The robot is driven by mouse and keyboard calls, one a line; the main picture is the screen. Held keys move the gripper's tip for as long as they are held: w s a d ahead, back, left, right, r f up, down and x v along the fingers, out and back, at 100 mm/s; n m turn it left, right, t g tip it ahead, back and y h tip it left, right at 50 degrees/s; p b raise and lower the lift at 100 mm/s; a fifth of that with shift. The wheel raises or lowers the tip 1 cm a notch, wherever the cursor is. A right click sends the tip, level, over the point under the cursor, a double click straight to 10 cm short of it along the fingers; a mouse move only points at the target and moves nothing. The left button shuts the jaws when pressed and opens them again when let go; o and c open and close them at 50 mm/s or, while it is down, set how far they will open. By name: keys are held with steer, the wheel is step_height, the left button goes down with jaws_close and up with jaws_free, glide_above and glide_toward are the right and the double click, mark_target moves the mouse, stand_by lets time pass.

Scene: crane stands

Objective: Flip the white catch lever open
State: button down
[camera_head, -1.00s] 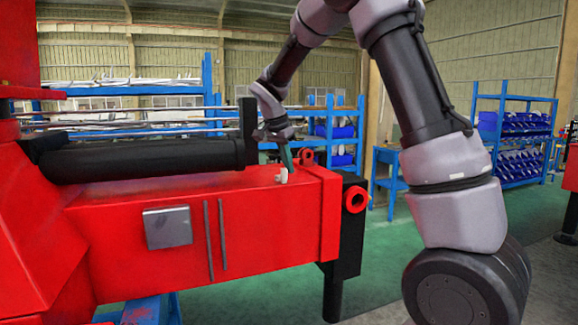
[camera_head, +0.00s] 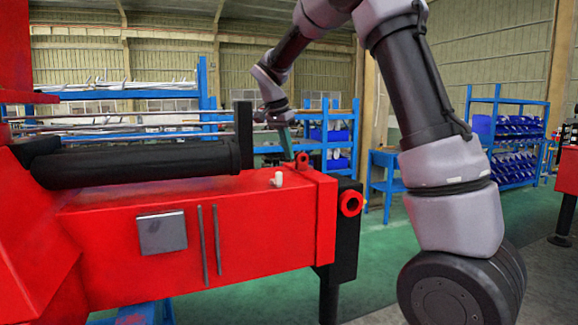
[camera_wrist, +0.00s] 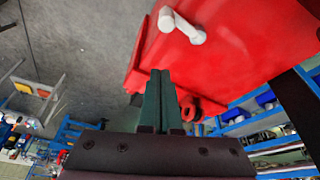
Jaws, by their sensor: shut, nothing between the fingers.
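The white catch lever (camera_head: 278,179) sits on top of the red beam (camera_head: 262,230), near its right end. In the head view it is a small, short, upright-looking piece. In the wrist view the lever (camera_wrist: 184,26) shows a round knob end and an arm lying slantwise over the red surface. My gripper (camera_head: 289,157), with green fingers, is above and slightly behind the lever, apart from it. In the wrist view my gripper (camera_wrist: 160,74) is shut and empty, its fingertips pointing toward the red surface just below the lever. The lever's exact angle is hard to tell.
A red lug (camera_head: 302,160) stands on the beam just right of the lever. A black cylinder (camera_head: 135,163) and a black upright plate (camera_head: 244,135) lie to the left. A red ring (camera_head: 351,203) sticks out at the beam's end. Blue shelves stand behind.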

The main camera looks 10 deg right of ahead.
steer(key=shift+v, duration=2.15)
steer(key=s+d+r+n+t+y, duration=0.1)
steer(key=s+d+r+n+y, duration=0.1)
steer(key=s+d, duration=0.35)
steer(key=s+d+r+n+y, duration=0.1)
steer(key=s+d+r, duration=0.1)
steer(key=s, duration=0.6)
steer(key=s+d+f+n+t+y, duration=0.1)
steer(key=s+n+t, duration=0.1)
steer(key=s, duration=0.6)
steer(key=s+f+n+t+y, duration=0.1)
steer(key=s+f, duration=0.1)
steer(key=s, duration=0.5)
steer(key=shift+s+d+f+n+t, duration=0.2)
steer(key=shift+s+d+n+t, duration=0.2)
